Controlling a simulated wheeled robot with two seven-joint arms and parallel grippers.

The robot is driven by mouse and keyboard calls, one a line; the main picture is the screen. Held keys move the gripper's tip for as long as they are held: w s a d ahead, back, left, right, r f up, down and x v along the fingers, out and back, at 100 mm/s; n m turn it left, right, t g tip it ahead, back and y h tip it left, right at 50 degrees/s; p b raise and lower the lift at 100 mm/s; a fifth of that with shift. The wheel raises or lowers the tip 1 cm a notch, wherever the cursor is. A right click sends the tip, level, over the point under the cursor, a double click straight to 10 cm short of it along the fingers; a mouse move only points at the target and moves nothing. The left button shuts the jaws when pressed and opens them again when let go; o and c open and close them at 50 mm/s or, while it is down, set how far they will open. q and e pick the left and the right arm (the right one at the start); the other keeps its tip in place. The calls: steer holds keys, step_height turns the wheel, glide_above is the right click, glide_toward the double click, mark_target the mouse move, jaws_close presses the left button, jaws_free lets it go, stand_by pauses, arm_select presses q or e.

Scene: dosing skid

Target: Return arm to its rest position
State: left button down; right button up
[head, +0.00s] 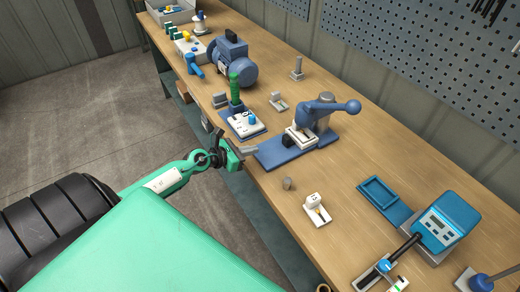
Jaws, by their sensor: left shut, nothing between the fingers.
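My left arm comes in from the lower left, in green and white. My left gripper (249,151) is shut and empty. In the picture its fingertips lie at the front edge of the workbench, beside the left end of a blue base plate (276,153). I cannot tell whether they touch the plate. A blue lever device (318,115) with a round knob stands on that plate. My right gripper is not in view.
The wooden workbench (345,165) runs from upper left to lower right. A blue motor-like unit (234,62), a green-handled device (236,90) and a blue box with a display (447,220) stand on it. A pegboard (420,60) is behind. Open floor (90,120) lies left.

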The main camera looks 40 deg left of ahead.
arm_select(q)
steer(key=shift+s+a+r, duration=0.2)
steer(key=shift+s, duration=0.5)
steer(key=s+d+r+n+t+y, duration=0.1)
steer(key=s+r+n+t+y, duration=0.3)
steer(key=n, duration=0.7)
steer(key=s+d+r+n+g+y, duration=0.15)
steer(key=n+y, duration=0.35)
steer(key=n, duration=0.7)
steer(key=s+d+f+n+g+h, duration=0.2)
steer(key=s+d+f+n+g, duration=0.3)
steer(key=s+d+n, duration=0.4)
steer(key=s+d+f+n+g+h, duration=0.2)
steer(key=s+d+f+n+g, duration=0.35)
steer(key=s, duration=0.65)
step_height(320, 180, down, 29)
steer(key=g, duration=0.3)
steer(key=s+a+f+g, duration=0.1)
steer(key=s+a+f, duration=0.2)
steer(key=s+f, duration=1.6)
steer(key=shift+s+f+n+y, duration=0.2)
steer(key=shift+s+n+y, duration=0.1)
steer(key=shift+n, duration=0.05)
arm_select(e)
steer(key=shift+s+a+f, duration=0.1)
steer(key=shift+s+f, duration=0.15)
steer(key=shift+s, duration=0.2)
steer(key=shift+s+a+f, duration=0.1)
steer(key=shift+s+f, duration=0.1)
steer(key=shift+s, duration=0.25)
